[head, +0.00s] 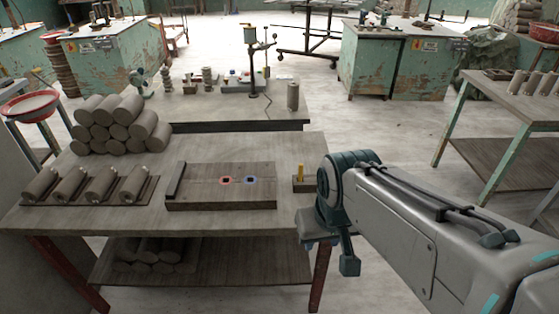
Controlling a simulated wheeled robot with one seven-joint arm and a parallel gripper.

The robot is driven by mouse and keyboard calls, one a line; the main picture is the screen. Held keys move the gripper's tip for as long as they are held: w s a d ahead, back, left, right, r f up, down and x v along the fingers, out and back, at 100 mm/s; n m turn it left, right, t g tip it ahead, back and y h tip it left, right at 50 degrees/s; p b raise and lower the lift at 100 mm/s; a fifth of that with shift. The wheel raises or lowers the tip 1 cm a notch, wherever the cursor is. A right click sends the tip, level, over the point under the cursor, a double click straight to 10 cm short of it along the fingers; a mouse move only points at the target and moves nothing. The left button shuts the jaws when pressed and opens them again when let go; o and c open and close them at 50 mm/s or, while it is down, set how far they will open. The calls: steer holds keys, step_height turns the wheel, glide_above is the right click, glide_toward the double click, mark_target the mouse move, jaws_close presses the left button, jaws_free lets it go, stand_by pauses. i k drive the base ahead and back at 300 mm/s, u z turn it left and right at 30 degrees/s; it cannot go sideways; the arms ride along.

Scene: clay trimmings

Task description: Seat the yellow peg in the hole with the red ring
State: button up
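The yellow peg (300,172) stands upright in a small brown block (304,187) at the right edge of the near table. The red ring (224,180) surrounds a dark square hole on the top of a wide wooden block (190,196), left of the peg. A blue ring (250,181) around a similar hole lies just to its right. The end of my arm with my gripper (346,264) hangs beyond the table's right edge, right of and below the peg and apart from it. Its fingers are not clear, so their opening cannot be told.
The near table (110,215) bears a stack of clay cylinders (118,124) at the back left and a row of cylinders on a rack (90,200) at the front left. A dark bar (175,180) lies at the wide block's left end. Another table stands behind.

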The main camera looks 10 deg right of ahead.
mark_target(236, 186)
steer(key=i, duration=0.9)
steer(key=z, duration=0.8)
